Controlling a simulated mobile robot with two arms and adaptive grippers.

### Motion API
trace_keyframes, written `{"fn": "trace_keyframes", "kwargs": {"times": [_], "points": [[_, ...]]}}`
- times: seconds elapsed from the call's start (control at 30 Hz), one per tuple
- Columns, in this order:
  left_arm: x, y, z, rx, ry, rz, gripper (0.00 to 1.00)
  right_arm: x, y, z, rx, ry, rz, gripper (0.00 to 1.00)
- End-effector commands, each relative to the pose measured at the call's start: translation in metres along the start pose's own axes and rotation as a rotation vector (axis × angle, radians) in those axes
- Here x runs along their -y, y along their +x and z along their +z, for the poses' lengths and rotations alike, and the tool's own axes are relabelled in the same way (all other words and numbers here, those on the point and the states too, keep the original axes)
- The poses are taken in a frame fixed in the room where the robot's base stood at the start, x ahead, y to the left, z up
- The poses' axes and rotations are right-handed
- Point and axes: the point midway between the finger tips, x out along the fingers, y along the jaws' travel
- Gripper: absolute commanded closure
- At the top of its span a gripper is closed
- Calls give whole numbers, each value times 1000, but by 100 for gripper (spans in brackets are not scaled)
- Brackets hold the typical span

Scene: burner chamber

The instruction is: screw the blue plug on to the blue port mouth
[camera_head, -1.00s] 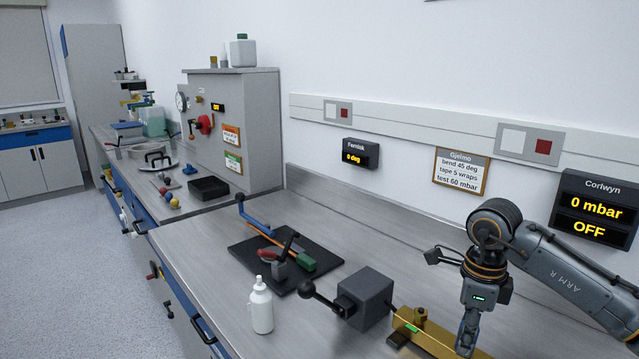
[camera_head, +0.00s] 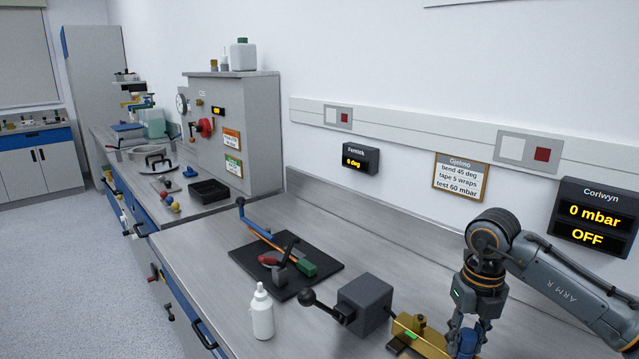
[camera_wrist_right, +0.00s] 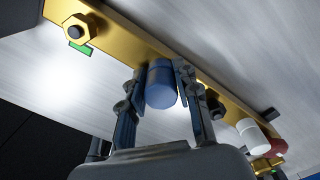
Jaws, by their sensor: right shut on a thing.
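In the right wrist view the blue plug (camera_wrist_right: 161,94) sits between the two fingers of my right gripper (camera_wrist_right: 160,88), which is shut on it. The plug is right against the brass bar (camera_wrist_right: 130,40), its far end toward the bar. The blue port mouth cannot be told apart from the plug, so I cannot tell how far the two are engaged. In the head view my right gripper (camera_head: 465,342) points down at the bottom edge, beside the brass bar (camera_head: 408,326). My left gripper is not in view.
On the bar's right, in the right wrist view, are a white part (camera_wrist_right: 250,133) and a red part (camera_wrist_right: 277,147). A grey box (camera_head: 364,303) with a black-knobbed lever stands left of the bar. A white bottle (camera_head: 262,315) and a black mat (camera_head: 245,258) are farther left.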

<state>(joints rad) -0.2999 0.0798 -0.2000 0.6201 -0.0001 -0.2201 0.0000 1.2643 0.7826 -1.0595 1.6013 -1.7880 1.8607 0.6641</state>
Motion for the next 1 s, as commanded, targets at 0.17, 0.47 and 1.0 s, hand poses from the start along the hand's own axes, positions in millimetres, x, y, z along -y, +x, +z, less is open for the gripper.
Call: {"fn": "trace_keyframes", "kwargs": {"times": [0.17, 0.47, 1.0], "points": [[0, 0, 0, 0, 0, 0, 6, 1, -1, 0, 2, 4, 0, 63], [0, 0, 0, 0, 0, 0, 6, 0, 0, 0, -1, -1, 0, 42], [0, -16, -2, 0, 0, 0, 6, 0, -24, 0, -2, -3, 1, 42]]}}
